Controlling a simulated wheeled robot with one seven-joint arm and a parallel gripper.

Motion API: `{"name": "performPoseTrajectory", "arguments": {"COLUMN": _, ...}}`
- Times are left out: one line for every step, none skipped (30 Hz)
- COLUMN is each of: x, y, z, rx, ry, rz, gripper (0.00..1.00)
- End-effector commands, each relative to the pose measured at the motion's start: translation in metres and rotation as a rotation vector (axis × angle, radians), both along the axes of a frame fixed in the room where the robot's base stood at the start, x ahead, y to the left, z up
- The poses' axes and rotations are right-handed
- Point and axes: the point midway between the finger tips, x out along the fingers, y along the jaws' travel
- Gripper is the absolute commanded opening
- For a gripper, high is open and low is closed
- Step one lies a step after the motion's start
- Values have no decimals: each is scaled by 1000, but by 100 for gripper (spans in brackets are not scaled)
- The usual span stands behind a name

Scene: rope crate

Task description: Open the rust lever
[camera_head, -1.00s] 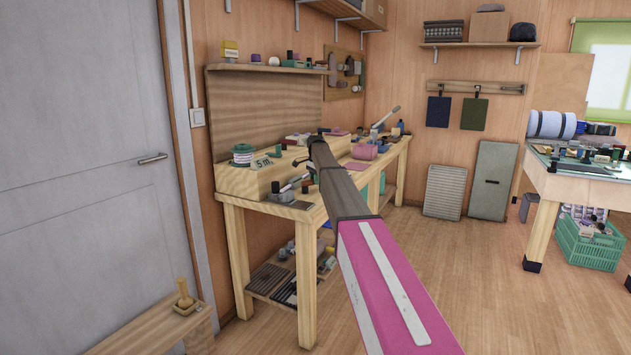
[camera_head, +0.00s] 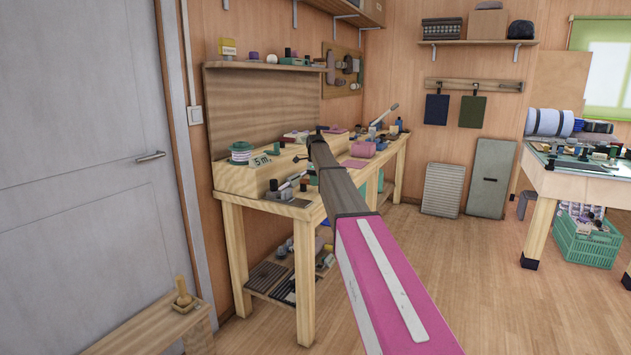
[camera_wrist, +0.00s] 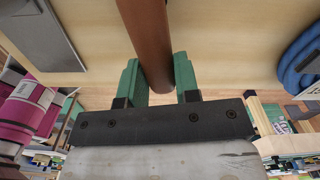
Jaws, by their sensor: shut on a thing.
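The rust lever (camera_wrist: 150,30) is a smooth brown bar with a rounded end, coming down from the top of the wrist view. My gripper (camera_wrist: 157,64) has its two green fingers on either side of the lever near that rounded end, and it is shut on it. In the head view my pink and grey arm reaches toward the wooden workbench (camera_head: 266,212), and its far end hides the gripper. I cannot make out the rust lever in the head view. The lever's base is outside the wrist view.
A green spool (camera_head: 241,153) and small tools crowd the workbench. A grey door (camera_head: 85,200) stands at left, with a low wooden bench (camera_head: 125,330) before it. At right are another table (camera_head: 565,185) and a green crate (camera_head: 585,245). The floor between is clear.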

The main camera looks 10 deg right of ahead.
Motion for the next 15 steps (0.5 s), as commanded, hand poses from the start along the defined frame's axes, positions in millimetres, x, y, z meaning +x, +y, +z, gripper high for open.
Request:
{"name": "performPoseTrajectory", "arguments": {"x": -4, "y": 1, "z": 0, "rx": 0, "ry": 2, "rz": -36, "gripper": 0}}
{"name": "performPoseTrajectory", "arguments": {"x": -5, "y": 2, "z": 0, "rx": 0, "ry": 2, "rz": -54, "gripper": 0}}
{"name": "performPoseTrajectory", "arguments": {"x": -6, "y": 2, "z": 0, "rx": 0, "ry": 2, "rz": -79, "gripper": 0}}
{"name": "performPoseTrajectory", "arguments": {"x": -7, "y": 3, "z": 0, "rx": 0, "ry": 2, "rz": -96, "gripper": 0}}
{"name": "performPoseTrajectory", "arguments": {"x": -7, "y": 3, "z": 0, "rx": 0, "ry": 2, "rz": -110, "gripper": 0}}
{"name": "performPoseTrajectory", "arguments": {"x": -8, "y": 4, "z": 0, "rx": 0, "ry": 2, "rz": -130, "gripper": 0}}
{"name": "performPoseTrajectory", "arguments": {"x": -9, "y": 4, "z": 0, "rx": 0, "ry": 2, "rz": -142, "gripper": 0}}
{"name": "performPoseTrajectory", "arguments": {"x": -9, "y": 5, "z": 0, "rx": 0, "ry": 2, "rz": -155, "gripper": 0}}
{"name": "performPoseTrajectory", "arguments": {"x": -10, "y": 5, "z": 0, "rx": 0, "ry": 2, "rz": -168, "gripper": 0}}
{"name": "performPoseTrajectory", "arguments": {"x": -10, "y": 5, "z": 0, "rx": 0, "ry": 2, "rz": -178, "gripper": 0}}
{"name": "performPoseTrajectory", "arguments": {"x": -11, "y": 6, "z": 0, "rx": 0, "ry": 2, "rz": -187, "gripper": 0}}
{"name": "performPoseTrajectory", "arguments": {"x": -11, "y": 6, "z": 0, "rx": 0, "ry": 2, "rz": -195, "gripper": 0}}
{"name": "performPoseTrajectory", "arguments": {"x": -11, "y": 6, "z": 0, "rx": 0, "ry": 2, "rz": -201, "gripper": 0}}
{"name": "performPoseTrajectory", "arguments": {"x": -11, "y": 6, "z": 0, "rx": 0, "ry": 2, "rz": -207, "gripper": 0}}
{"name": "performPoseTrajectory", "arguments": {"x": -11, "y": 6, "z": 0, "rx": 0, "ry": 2, "rz": -213, "gripper": 0}}
